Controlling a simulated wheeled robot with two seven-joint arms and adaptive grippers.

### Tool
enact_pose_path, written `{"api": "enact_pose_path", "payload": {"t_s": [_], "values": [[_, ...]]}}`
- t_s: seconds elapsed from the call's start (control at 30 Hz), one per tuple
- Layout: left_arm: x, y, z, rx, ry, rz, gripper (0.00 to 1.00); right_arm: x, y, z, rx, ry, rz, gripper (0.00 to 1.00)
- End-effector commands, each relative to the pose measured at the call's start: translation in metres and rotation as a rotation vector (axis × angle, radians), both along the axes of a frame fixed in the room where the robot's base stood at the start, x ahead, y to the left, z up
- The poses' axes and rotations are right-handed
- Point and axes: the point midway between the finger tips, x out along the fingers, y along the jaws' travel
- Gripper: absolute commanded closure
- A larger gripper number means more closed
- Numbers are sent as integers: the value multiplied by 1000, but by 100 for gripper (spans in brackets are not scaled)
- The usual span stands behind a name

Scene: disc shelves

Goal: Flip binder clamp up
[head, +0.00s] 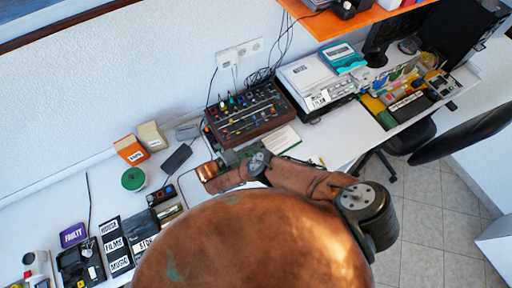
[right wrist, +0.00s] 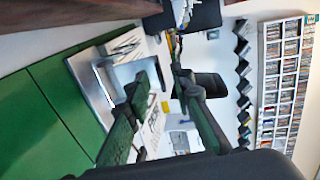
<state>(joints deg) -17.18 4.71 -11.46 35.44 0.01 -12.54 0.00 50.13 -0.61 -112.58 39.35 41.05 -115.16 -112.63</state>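I cannot make out a binder clamp for certain in either view. An open black case (head: 80,264) lies on the white desk at the lower left of the head view, and its small parts are too small to tell. In the head view my right arm reaches left over the desk, and its hand is near the desk's middle. In the right wrist view my right gripper (right wrist: 160,84) shows two dark green fingers set apart with nothing between them. My left gripper is not in view.
Labelled black cases (head: 115,246), a purple box (head: 73,235) and a green spool (head: 133,179) are on the desk. A mixer (head: 245,113) and a white printer-like machine (head: 318,80) stand farther right. An orange shelf (head: 350,18) hangs above. A dark chair (head: 465,135) stands right.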

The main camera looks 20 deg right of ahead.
Motion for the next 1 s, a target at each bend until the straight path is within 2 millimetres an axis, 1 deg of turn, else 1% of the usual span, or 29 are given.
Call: {"api": "enact_pose_path", "payload": {"t_s": [0.13, 0.37, 0.7, 1.0], "values": [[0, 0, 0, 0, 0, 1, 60, -1, 13, 2, 1, -1, 3, 78], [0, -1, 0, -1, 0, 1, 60, -8, 53, 8, 3, -1, 2, 78], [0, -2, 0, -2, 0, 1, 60, -11, 71, 11, -1, 2, 1, 78], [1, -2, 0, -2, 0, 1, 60, -11, 73, 12, 1, 1, 1, 78]]}}
